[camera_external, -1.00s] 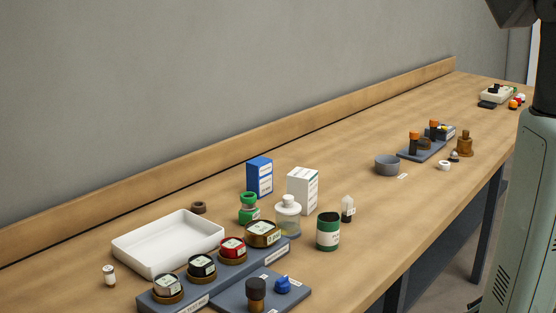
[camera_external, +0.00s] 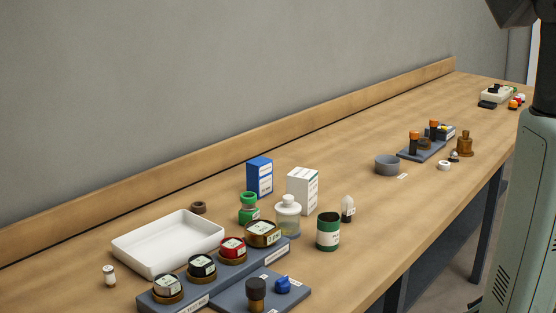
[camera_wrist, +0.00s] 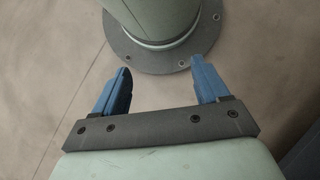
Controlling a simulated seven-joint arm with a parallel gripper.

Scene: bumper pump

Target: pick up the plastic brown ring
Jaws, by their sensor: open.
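A small brown ring (camera_external: 198,207) lies on the wooden bench behind the white tray in the external view, close to the tray's back right corner. It looks dark brown with a hole in the middle. My gripper (camera_wrist: 160,82) shows in the wrist view with its two blue fingers wide apart and nothing between them. It points down at the floor and my own round base flange, away from the bench. My gripper's fingers are not visible in the external view, and the ring is not visible in the wrist view.
The white tray (camera_external: 150,258) stands left of a grey rack (camera_external: 222,279) with several round-lidded items. The bench (camera_external: 330,160) is clear behind the boxes.

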